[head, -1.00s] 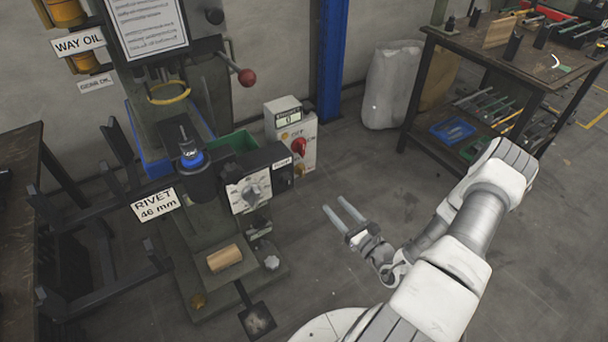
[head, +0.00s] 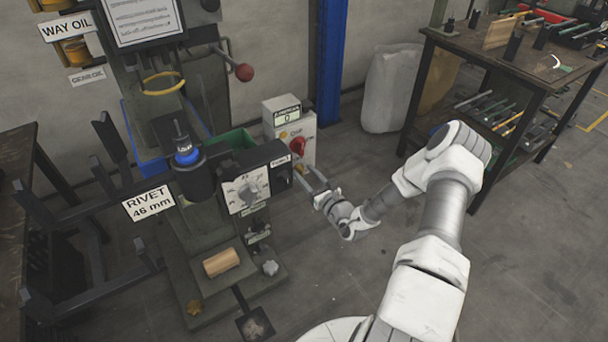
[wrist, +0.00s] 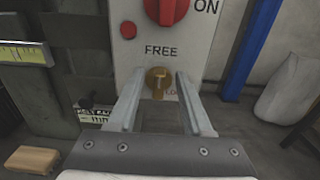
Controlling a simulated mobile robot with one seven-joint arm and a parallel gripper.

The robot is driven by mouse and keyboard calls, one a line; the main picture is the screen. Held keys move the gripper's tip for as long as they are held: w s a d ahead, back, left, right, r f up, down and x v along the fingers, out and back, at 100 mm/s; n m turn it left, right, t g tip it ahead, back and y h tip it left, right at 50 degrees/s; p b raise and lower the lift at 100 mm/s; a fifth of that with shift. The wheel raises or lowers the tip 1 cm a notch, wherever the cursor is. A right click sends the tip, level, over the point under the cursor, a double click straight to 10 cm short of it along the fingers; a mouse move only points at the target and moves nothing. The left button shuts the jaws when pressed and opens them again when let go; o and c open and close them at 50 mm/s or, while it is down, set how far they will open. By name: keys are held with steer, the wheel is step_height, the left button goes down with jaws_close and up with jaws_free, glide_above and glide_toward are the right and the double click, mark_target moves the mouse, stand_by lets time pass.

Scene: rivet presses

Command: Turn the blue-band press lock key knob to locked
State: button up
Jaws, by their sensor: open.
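The lock key knob (wrist: 158,82) is a small brass knob low on a pale control box (head: 301,129). In the wrist view FREE is printed above it, and a partly hidden orange label starting "LO" is at its lower right. Its bar looks about upright, towards FREE. My gripper (wrist: 159,77) is open, with one finger on each side of the knob in that view; I cannot tell whether they touch it. In the head view my gripper (head: 304,174) is at the box's lower front. The press has a blue band (head: 187,156) on its ram.
A red rotary switch (wrist: 167,8) marked ON sits above the knob. A dial panel (head: 245,190) is left of my gripper. A sign reads RIVET 46 mm (head: 148,203). A wooden block (head: 221,262) lies on the press base.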

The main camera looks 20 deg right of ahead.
steer(key=shift+w+a, duration=0.1)
steer(key=shift+w, duration=0.5)
jaws_close()
